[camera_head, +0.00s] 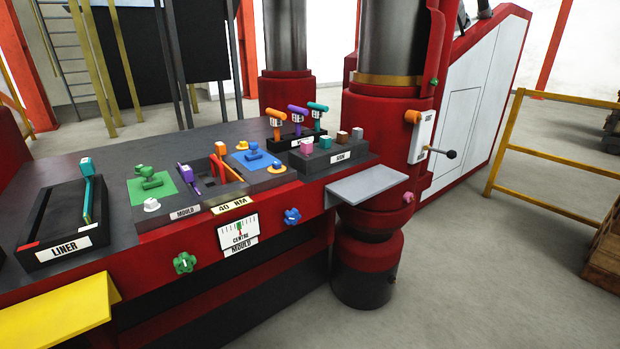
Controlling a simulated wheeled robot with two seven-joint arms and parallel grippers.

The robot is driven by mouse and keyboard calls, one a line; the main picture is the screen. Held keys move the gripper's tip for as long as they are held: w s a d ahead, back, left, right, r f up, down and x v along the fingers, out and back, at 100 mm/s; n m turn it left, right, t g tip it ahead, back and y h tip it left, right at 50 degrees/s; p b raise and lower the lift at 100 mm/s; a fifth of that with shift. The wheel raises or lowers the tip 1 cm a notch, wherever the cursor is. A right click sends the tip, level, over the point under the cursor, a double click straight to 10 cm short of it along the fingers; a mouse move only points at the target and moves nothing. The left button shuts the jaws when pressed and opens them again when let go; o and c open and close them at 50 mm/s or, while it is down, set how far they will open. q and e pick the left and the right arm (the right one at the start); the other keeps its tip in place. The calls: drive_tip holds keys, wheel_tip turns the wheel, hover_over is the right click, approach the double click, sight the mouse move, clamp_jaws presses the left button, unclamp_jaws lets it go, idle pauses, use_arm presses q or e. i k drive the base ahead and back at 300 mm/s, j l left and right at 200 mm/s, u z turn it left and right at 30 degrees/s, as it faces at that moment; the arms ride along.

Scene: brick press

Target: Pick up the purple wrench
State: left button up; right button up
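In the head view, a rack (289,142) at the back right of the press table holds three upright T-shaped tools. The middle one is purple (298,109) and looks like the purple wrench, with a pale block below its head. An orange tool (276,121) stands close on its left and a teal one (317,107) close on its right. Another purple piece (189,177), slimmer, lies in the mould panel further left; its kind is hard to tell. Neither of my grippers is in view.
In front of the rack is a dark block with coloured pegs (323,143). A grey shelf (365,184) juts out beside it, near the thick red column (385,131). A liner tray (66,222) and yellow shelf (58,314) are left. Floor at right is open before a yellow railing (550,153).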

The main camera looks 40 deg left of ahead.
sight(298, 114)
drive_tip(key=u, duration=1.65)
